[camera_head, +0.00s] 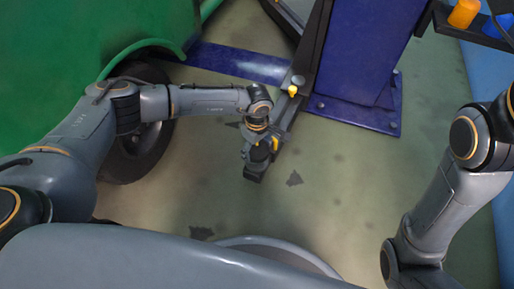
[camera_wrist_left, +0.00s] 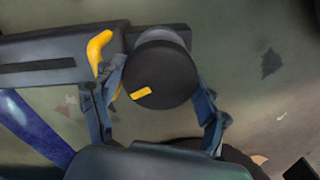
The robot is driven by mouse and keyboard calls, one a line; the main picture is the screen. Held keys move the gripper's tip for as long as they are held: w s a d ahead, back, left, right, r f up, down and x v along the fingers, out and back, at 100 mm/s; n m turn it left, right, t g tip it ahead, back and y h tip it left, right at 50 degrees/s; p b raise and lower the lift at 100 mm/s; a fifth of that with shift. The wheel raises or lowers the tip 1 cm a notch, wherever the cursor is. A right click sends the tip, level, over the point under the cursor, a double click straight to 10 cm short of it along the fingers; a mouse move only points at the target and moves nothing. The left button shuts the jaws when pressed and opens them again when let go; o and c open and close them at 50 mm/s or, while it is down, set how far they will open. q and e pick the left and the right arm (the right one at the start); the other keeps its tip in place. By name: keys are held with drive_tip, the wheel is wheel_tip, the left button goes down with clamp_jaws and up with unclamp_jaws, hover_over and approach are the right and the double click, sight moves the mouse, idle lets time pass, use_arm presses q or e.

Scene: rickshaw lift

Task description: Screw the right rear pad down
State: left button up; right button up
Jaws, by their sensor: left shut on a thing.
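The pad is a round dark disc with a yellow mark on top. It shows in the left wrist view (camera_wrist_left: 160,72) at the outer end of a black lift arm (camera_wrist_left: 45,60). My left gripper (camera_wrist_left: 158,105) has a finger on each side of the pad and is shut on it. In the head view my left gripper (camera_head: 259,142) covers much of the pad, and the lift arm (camera_head: 306,58) runs up to the blue post. A yellow handle (camera_wrist_left: 98,50) stands on the arm beside the pad. How far the pad is screwed down cannot be told. My right gripper is out of view.
A green vehicle body (camera_head: 90,50) with a dark wheel (camera_head: 150,150) is at the left, close to my left arm. The blue post (camera_head: 370,50) stands on a bolted base plate (camera_head: 385,115). A shelf with an orange item (camera_head: 464,13) is at top right. The floor (camera_head: 340,190) between is clear.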

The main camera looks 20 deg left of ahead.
sight(257, 149)
use_arm(q)
drive_tip(key=shift+m, duration=2.3)
drive_tip(key=o, duration=1.1)
drive_tip(key=shift+o, duration=0.2)
wheel_tip(257, 149, up, 12)
